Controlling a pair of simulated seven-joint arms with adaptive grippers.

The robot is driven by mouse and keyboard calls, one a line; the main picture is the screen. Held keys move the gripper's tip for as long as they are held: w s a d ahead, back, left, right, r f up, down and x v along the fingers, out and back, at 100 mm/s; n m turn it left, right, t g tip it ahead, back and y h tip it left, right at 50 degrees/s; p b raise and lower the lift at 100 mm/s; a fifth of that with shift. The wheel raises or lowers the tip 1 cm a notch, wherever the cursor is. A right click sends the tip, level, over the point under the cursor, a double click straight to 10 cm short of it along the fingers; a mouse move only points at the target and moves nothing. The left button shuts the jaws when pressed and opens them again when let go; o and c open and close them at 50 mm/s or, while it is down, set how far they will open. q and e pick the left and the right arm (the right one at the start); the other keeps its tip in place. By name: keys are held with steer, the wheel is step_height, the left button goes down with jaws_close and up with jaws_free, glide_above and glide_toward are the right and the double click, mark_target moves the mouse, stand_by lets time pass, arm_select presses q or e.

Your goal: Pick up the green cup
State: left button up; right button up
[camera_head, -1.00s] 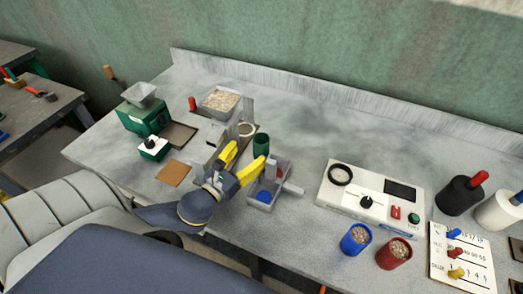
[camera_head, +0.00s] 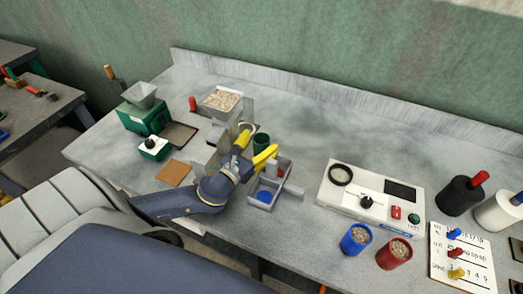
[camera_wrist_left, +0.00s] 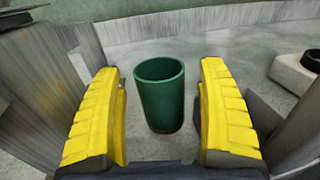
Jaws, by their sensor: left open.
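The green cup (camera_head: 262,141) stands upright on the grey table, behind the small grey tray. In the left wrist view the green cup (camera_wrist_left: 160,97) looks empty and sits centred beyond and between the fingers. My left gripper (camera_head: 256,147) is open, with yellow fingers spread to either side of the cup's line. In the left wrist view the left gripper (camera_wrist_left: 163,115) has a gap on both sides of the cup, and no contact shows. The cup's lower part is partly hidden by a finger in the head view. My right gripper is not in view.
A grey divided tray (camera_head: 284,187) holding blue and red items stands right of the gripper. Grey upright plates (camera_head: 222,143) stand close on its left. A grain tray (camera_head: 220,101) lies behind. Blue (camera_head: 355,239) and red (camera_head: 394,253) grain cups stand at the front right.

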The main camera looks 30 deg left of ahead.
arm_select(q)
steer(key=shift+w, duration=0.35)
steer(key=c, duration=1.3)
